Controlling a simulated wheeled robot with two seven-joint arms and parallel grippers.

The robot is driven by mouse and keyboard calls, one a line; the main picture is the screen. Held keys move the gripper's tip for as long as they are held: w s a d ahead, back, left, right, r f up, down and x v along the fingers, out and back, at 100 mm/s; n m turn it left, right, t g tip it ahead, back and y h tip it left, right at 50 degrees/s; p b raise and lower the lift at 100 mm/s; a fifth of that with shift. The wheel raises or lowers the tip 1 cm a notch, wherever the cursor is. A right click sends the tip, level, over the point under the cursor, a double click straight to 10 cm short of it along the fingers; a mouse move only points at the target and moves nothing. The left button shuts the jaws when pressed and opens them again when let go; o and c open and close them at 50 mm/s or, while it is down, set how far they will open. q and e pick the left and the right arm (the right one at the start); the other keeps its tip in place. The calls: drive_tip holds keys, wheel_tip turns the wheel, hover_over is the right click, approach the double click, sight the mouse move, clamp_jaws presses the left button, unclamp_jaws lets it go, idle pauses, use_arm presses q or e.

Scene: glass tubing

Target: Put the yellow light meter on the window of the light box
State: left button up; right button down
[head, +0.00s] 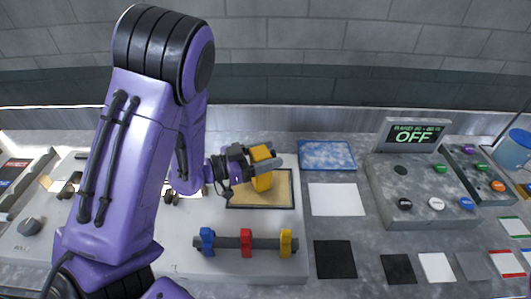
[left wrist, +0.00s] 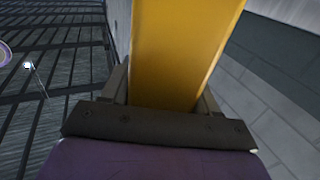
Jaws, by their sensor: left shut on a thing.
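The yellow light meter (head: 262,183) is an upright yellow block between the fingers of my left gripper (head: 260,164). My left gripper is shut on it, and it fills the space between the fingers in the left wrist view (left wrist: 178,50). The light box (head: 185,262) is a broad white panel. Its window (head: 280,200) is a tan rectangle with a dark frame. The meter appears over the upper middle of the window; I cannot tell whether it touches. My arm hides much of the light box's left part. My right gripper is not in view.
A dark bar with blue, red and yellow clips (head: 246,243) lies in front of the window. To the right are a blue tray (head: 327,155), a white square (head: 336,199) and a grey console with an OFF display (head: 412,137). Several flat squares lie along the front.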

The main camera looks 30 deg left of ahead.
use_arm(q)
drive_tip(key=shift+r, duration=0.1)
drive_tip(key=shift+d, duration=0.1)
drive_tip(key=shift+f+b, duration=0.35)
drive_tip(key=shift+f, duration=0.1)
drive_tip(key=o, duration=1.3)
drive_tip(key=shift+o, duration=0.2)
drive_tip(key=shift+s+a+f, duration=0.1)
drive_tip(key=shift+s+a, duration=0.15)
drive_tip(key=shift+s, duration=0.05)
drive_tip(key=b+v, duration=0.3)
drive_tip(key=v, duration=0.6)
drive_tip(key=shift+w, duration=0.1)
drive_tip(key=shift+s+a+b, duration=0.25)
drive_tip(key=shift+s+b, duration=0.05)
drive_tip(key=shift+s, duration=0.1)
